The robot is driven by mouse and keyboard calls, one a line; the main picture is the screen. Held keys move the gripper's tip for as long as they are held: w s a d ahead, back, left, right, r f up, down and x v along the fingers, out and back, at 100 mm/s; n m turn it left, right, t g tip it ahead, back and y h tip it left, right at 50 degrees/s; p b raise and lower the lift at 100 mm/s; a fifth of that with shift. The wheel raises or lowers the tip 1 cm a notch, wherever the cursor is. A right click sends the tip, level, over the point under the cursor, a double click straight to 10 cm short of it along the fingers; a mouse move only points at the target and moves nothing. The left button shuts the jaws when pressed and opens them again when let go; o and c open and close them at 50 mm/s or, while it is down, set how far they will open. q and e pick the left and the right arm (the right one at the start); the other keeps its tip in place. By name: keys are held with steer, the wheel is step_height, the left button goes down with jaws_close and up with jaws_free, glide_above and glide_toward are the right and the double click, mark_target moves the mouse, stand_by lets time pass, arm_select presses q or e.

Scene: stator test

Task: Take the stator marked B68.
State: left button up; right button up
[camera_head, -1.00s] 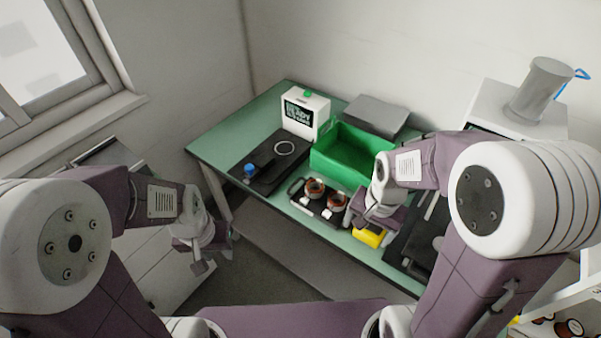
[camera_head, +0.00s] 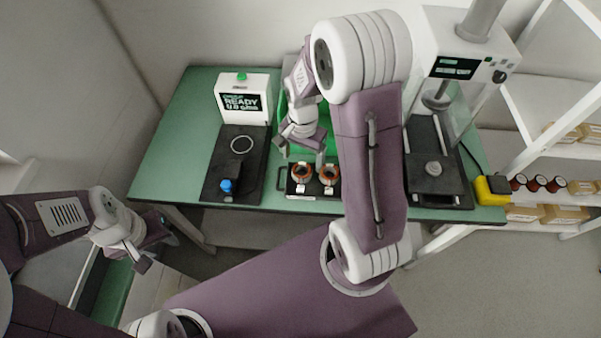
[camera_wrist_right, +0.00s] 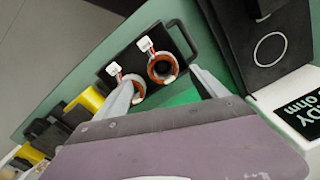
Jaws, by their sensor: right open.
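Two copper-wound stators sit side by side in a small black tray (camera_head: 282,180): the left stator (camera_head: 301,175) and the right stator (camera_head: 328,177). Both carry white tags, too small to read. My right gripper (camera_head: 301,155) is open and empty, just behind and above the tray. In the right wrist view, the stator nearer the tray's handle (camera_wrist_right: 162,68) shows between the finger tips; the other stator (camera_wrist_right: 136,88) is partly covered by one finger. My left gripper (camera_head: 155,248) is open and empty, off the table at the lower left.
The tester (camera_head: 243,98) reads READY; its black fixture (camera_head: 222,160) has a blue knob. A green bin (camera_head: 331,142) is mostly hidden behind my right arm. A press (camera_head: 436,170) stands right, with a yellow device (camera_head: 491,190) at the table edge. Shelves stand far right.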

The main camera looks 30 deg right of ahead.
mark_target(301, 169)
steer(key=shift+w+a+f, duration=0.15)
steer(key=shift+f, duration=0.25)
steer(key=shift+w+a+f, duration=0.1)
steer(key=shift+w+f, duration=0.05)
steer(key=shift+f, duration=0.25)
steer(key=f, duration=0.4)
steer(key=shift+s+d+f, duration=0.15)
steer(key=shift+d+f, duration=0.15)
steer(key=shift+w+f, duration=0.2)
steer(key=shift+f, duration=0.15)
steer(key=shift+a+r, duration=0.1)
jaws_close()
